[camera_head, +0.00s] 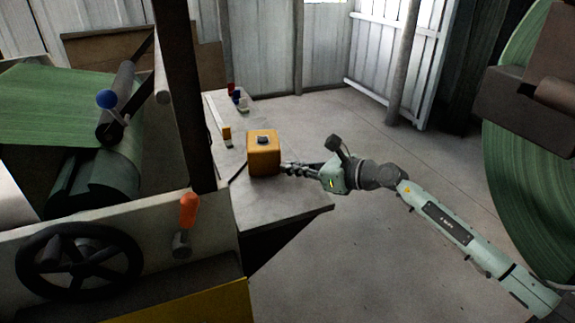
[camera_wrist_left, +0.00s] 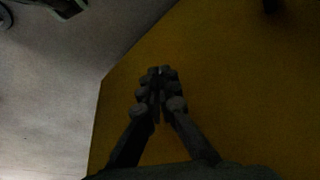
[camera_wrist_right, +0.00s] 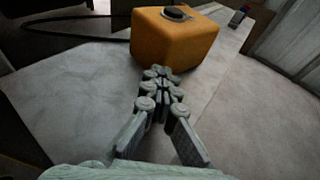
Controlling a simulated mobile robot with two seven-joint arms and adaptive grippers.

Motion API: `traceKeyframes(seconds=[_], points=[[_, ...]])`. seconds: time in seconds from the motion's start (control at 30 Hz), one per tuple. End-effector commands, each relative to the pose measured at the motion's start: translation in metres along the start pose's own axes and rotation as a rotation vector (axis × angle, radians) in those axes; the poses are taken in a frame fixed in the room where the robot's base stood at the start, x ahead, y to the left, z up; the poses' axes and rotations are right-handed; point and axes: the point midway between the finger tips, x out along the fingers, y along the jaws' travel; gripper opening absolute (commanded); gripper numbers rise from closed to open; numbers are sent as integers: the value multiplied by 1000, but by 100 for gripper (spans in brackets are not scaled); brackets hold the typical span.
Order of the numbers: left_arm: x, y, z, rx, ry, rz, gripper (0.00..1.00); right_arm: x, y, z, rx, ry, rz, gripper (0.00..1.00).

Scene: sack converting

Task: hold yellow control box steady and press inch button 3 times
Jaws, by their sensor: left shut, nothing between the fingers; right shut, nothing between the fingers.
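The yellow control box (camera_head: 263,156) stands upright on a grey table and has a dark round button (camera_head: 263,140) on its top. My right gripper (camera_head: 287,168) is shut and empty at the box's right side. In the right wrist view its fingertips (camera_wrist_right: 159,72) are close to the lower part of the box (camera_wrist_right: 172,40); I cannot tell if they touch. The button shows there too (camera_wrist_right: 176,14). My left gripper (camera_wrist_left: 157,73) is shut and empty, seen only in the left wrist view, in front of a large dark yellow surface.
The grey table (camera_head: 280,200) has free room in front of the box. Small red, blue and white items (camera_head: 238,98) lie at its back. A machine with a black handwheel (camera_head: 78,262), an orange-knobbed lever (camera_head: 188,215) and a dark post (camera_head: 187,100) stands at left.

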Motion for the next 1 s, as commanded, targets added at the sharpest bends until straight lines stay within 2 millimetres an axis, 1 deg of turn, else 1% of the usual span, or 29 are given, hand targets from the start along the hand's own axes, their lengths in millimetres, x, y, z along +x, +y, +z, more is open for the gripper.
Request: traceKeyframes(seconds=[0.13, 0.67, 0.7, 0.9, 1.0], points=[[0, 0, 0, 0, 0, 0, 0, 0, 0, 0, 0, -1, 0, 1], [0, 0, 0, 1, 0, 0, 0, 0, 0, 0, 0, -1, 0, 67], [0, 0, 0, 1, 1, 0, 0, 0, 0, 0, 0, -1, 0, 69], [0, 0, 0, 1, 1, 0, 0, 0, 0, 0, 0, -1, 0, 69], [-1, -2, -2, 2, 2, -3, 12, 0, 0, 2, 0, -1, 0, 69]])
